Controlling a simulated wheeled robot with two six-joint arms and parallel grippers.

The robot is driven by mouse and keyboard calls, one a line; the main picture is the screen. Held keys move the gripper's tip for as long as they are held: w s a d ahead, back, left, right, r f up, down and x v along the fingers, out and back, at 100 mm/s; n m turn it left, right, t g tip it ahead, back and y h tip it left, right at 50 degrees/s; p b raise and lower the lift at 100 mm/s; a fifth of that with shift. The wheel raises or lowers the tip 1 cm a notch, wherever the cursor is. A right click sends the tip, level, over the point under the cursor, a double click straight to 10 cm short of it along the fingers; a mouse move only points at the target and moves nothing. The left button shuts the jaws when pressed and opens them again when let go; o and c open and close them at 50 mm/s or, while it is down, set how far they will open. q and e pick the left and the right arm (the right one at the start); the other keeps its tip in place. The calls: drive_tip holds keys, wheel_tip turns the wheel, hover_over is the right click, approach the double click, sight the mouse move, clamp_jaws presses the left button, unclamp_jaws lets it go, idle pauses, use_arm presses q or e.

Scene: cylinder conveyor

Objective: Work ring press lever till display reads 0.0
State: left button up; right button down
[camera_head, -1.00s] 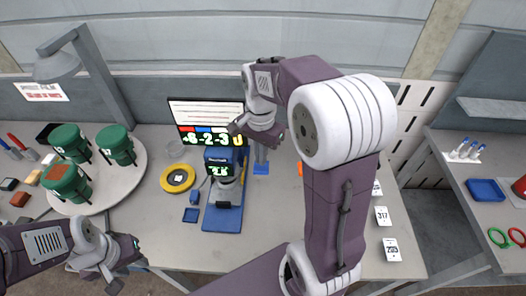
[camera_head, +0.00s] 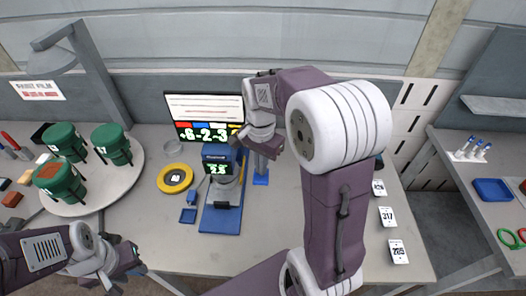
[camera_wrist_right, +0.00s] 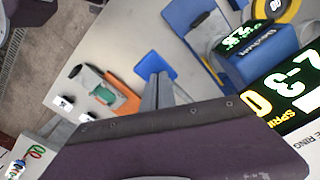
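The blue ring press (camera_head: 221,217) stands mid-table with a small lit green display (camera_head: 217,169). The digits are small and seem to read about 2.5. In the right wrist view the press (camera_wrist_right: 262,55) is at the upper right. The press lever cannot be made out clearly behind the gripper, and the finger gap is unclear. My left gripper (camera_head: 126,265) is open and empty at the table's front left.
A screen (camera_head: 204,109) with large green digits stands behind the press. A yellow ring (camera_head: 175,178) and small blue block (camera_head: 188,215) lie left of it. A round tray (camera_head: 136,172) holds green drums. Number cards (camera_head: 386,216) lie right of my right arm.

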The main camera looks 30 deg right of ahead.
drive_tip(key=shift+f+b, duration=2.05)
drive_tip(key=shift+f, duration=1.05)
wheel_tip(320, 180, up, 15)
drive_tip(key=p, duration=1.5)
